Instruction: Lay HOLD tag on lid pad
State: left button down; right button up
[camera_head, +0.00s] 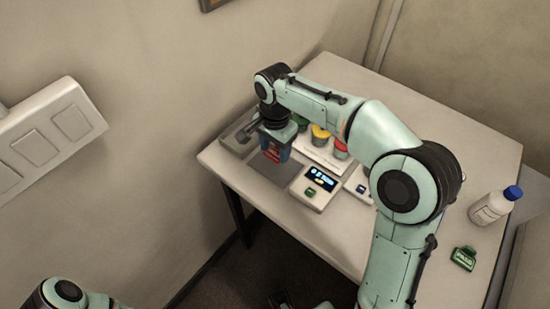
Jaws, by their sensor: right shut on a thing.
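My right gripper (274,139) is shut on a small red tag (270,152) with a dark blue edge, taken here as the HOLD tag. Its lettering is too small to read. The gripper points down at the back left of the table, and the tag hangs below its fingers, over or near a flat grey pad (267,174). I cannot tell whether they touch, or whether this is the lid pad. A green tag (464,258) with pale lettering lies at the front right. No cylinder can be made out clearly. My left gripper cannot be seen; parts of my left arm show at the bottom.
On the pale table (322,232) a scale with a lit display (320,179) stands right of the pad. A second device (361,186) is partly behind my arm. Green, yellow (320,134) and red pots stand behind. A white bottle with blue cap (495,206) stands at right.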

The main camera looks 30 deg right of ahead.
aim_at(275, 154)
jog(key=shift+f+b, duration=0.3)
jog(key=shift+f, duration=1.85)
jog(key=shift+f, duration=0.1)
jog(key=o, duration=1)
notch_tip(275, 154, up, 12)
jog(key=shift+r+p, duration=0.15)
jog(key=shift+p, duration=1)
